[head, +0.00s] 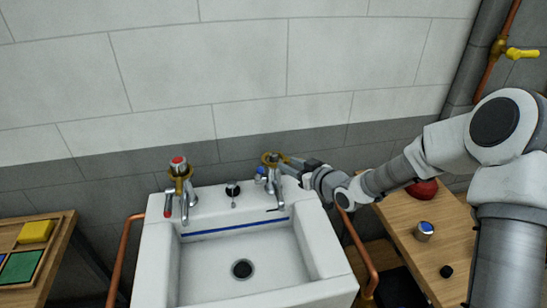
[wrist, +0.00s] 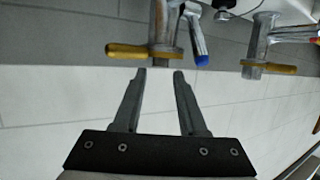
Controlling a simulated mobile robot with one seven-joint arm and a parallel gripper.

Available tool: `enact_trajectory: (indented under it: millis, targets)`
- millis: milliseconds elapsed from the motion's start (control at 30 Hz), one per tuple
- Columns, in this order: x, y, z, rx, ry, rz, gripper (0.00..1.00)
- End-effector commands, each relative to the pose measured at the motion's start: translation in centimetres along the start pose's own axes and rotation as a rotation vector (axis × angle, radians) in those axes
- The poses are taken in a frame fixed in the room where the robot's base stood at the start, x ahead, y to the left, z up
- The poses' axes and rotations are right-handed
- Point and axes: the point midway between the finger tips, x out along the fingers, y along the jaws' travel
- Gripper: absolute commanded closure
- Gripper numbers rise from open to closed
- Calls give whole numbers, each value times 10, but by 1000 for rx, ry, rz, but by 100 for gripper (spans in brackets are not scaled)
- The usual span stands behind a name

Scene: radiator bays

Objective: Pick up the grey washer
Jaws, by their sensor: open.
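I cannot make out a grey washer for certain in either view. My gripper (head: 288,161) is at the top of the right-hand tap (head: 276,182) on the sink. In the wrist view my gripper (wrist: 160,71) is open, with nothing seen between its fingers. Its fingertips are just short of the tap's brass collar (wrist: 145,52), which appears upside down. A blue-ended part (wrist: 201,60) is beside it. The inside of the tap's top is hidden from both views.
The left tap (head: 179,187) has a red top and brass collar. The white sink (head: 150,260) has an empty basin. On the right wooden table (head: 400,225) are a blue-topped metal cap (head: 424,231), a small black piece (head: 447,271) and a red object (head: 421,189). Copper pipes flank the sink.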

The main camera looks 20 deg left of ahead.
Motion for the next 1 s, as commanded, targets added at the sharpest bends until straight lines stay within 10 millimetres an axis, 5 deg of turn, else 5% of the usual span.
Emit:
enact_trajectory:
  millis: [533,867,1000]
  targets:
    - [56,-2,-6,0,0,0,59]
    - [62,-1,-6,-1,-1,1,59]
    - [62,-1,-6,-1,-1,1,84]
